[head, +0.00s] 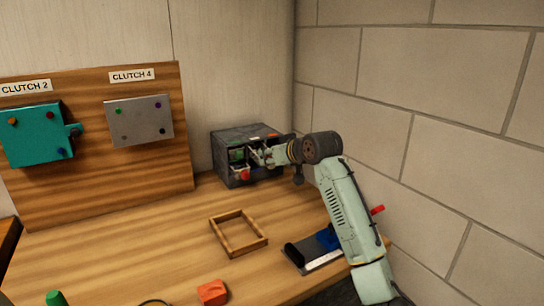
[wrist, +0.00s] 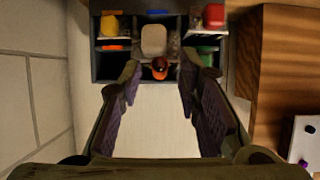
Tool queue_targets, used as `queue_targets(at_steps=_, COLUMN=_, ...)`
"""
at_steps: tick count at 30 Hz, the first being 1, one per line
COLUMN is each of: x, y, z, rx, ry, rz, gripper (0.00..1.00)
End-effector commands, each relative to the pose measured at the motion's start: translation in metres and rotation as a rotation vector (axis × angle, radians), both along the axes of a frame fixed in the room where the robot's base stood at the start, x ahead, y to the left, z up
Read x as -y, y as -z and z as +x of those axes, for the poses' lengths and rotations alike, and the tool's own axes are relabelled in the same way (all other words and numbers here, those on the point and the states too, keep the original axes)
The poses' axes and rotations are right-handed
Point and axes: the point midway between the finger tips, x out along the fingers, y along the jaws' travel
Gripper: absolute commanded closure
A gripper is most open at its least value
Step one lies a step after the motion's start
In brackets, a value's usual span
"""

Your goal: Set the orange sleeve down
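A small orange sleeve (wrist: 159,67) stands in the lower middle compartment of the dark rack (wrist: 103,70) in the wrist view; it has a dark opening. My gripper (wrist: 160,80) is open, its purple-padded fingers to either side of the sleeve with gaps between. In the head view my gripper (head: 262,155) reaches the front of the same dark rack (head: 228,145), and the sleeve cannot be made out there.
Other compartments hold a yellow piece (wrist: 110,26), a red piece (wrist: 214,16) and a green piece (wrist: 207,50). A wooden frame (head: 262,241), an orange-red block (head: 212,292) and a dark tray (head: 293,254) lie on the table. A brick wall (head: 430,100) stands at right.

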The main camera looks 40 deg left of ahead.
Motion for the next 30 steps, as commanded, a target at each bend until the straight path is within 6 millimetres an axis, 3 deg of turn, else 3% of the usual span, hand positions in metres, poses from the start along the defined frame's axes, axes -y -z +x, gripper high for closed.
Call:
queue_targets(at_steps=9, x=0.001, y=0.004, z=0.001, rx=0.002, ry=0.001, rz=-0.002, gripper=0.69)
queue_targets(at_steps=21, x=0.063, y=-0.039, z=-0.029, rx=0.003, ry=0.001, rz=0.002, gripper=0.69)
queue_targets(at_steps=27, x=0.082, y=-0.050, z=-0.038, rx=0.002, ry=0.000, rz=0.002, gripper=0.66)
queue_targets(at_steps=30, x=0.087, y=-0.047, z=-0.038, rx=0.010, ry=-0.002, rz=0.008, gripper=0.64)
